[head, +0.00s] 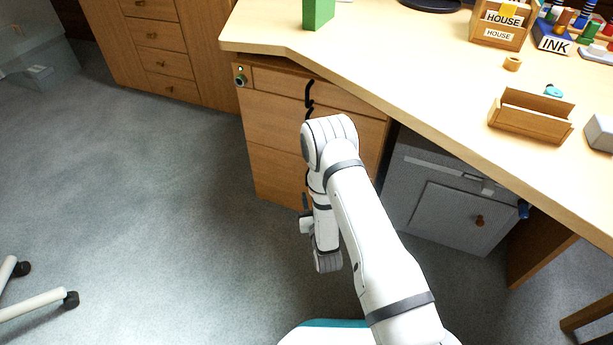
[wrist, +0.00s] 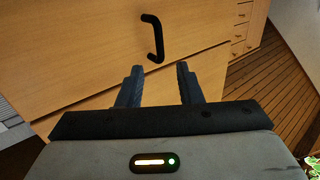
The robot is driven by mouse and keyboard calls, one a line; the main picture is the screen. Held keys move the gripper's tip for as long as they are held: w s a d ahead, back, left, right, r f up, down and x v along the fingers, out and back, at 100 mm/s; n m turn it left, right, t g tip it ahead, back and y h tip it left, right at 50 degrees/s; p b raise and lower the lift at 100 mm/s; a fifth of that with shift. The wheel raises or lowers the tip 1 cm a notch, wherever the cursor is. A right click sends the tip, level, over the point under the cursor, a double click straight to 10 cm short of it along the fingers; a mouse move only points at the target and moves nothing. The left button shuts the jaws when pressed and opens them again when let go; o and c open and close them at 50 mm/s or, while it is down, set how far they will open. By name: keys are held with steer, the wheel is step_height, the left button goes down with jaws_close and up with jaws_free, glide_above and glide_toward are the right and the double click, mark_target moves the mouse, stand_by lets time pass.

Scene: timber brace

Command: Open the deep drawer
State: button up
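The wooden drawer unit (head: 270,125) stands under the desk, its drawer fronts shut. A shallow front is at the top and taller fronts are below. Black handles (head: 309,92) show near the upper fronts; my arm hides part of the lower front. In the wrist view a black bar handle (wrist: 154,40) stands out from a wooden front (wrist: 90,50), above a slanting seam. I cannot tell for sure which drawer it belongs to. My gripper (wrist: 160,72) is open and empty, its fingers pointing at the front, just short of the handle and apart from it.
The desk top (head: 390,60) overhangs the unit. A key lock (head: 240,80) sits at the unit's upper left. A grey cabinet (head: 445,200) stands to the right. Chair legs (head: 40,300) are at lower left. The carpet (head: 150,190) left of the unit is clear.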

steer(key=b+x, duration=0.2)
steer(key=x, duration=0.5)
steer(key=shift+w, duration=0.2)
jaws_close()
stand_by(0.4)
